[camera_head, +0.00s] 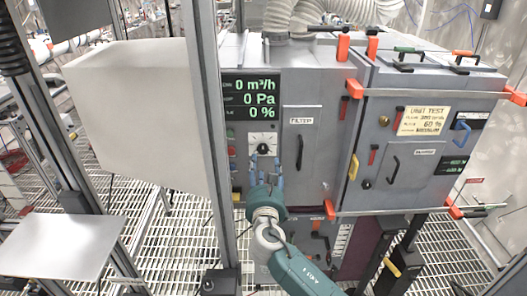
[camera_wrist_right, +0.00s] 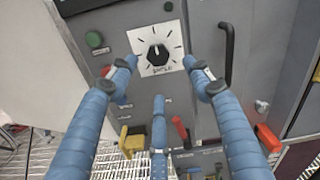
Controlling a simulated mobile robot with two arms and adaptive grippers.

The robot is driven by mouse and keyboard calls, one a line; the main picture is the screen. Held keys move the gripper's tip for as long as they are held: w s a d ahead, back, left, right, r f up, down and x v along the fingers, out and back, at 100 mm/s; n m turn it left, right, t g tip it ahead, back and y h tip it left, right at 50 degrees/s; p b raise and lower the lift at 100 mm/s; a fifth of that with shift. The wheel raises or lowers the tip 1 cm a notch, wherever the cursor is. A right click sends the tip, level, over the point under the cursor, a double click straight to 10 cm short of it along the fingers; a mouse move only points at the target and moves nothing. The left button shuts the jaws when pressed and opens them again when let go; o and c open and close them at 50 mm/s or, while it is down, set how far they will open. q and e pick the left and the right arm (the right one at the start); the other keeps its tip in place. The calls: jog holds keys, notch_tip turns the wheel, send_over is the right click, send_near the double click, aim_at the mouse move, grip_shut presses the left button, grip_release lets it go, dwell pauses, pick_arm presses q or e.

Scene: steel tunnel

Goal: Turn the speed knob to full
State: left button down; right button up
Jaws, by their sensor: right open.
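The speed knob (camera_wrist_right: 158,54) is a black round knob on a white square plate with dial marks and a label. In the right wrist view it lies ahead of my open fingers. In the head view the knob (camera_head: 263,149) sits on the grey cabinet below the display. My right gripper (camera_head: 265,178), with blue fingers, is open just below the knob; its fingers (camera_wrist_right: 160,82) are spread on both sides and below the dial plate, with no visible grip on the knob. The display (camera_head: 250,97) reads 0 m³/h, 0 Pa and 0 %. My left gripper is not in view.
A green button (camera_wrist_right: 95,39) is left of the dial, and a black door handle (camera_wrist_right: 227,52) is to its right. A yellow part (camera_wrist_right: 132,139) and a red handle (camera_wrist_right: 180,130) sit below. A metal post (camera_head: 206,120) stands left of the panel.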

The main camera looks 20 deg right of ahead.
aim_at(263, 152)
jog(key=x, duration=0.8)
jog(key=shift+w, duration=0.15)
jog(key=shift+f, duration=0.15)
jog(key=c, duration=1.2)
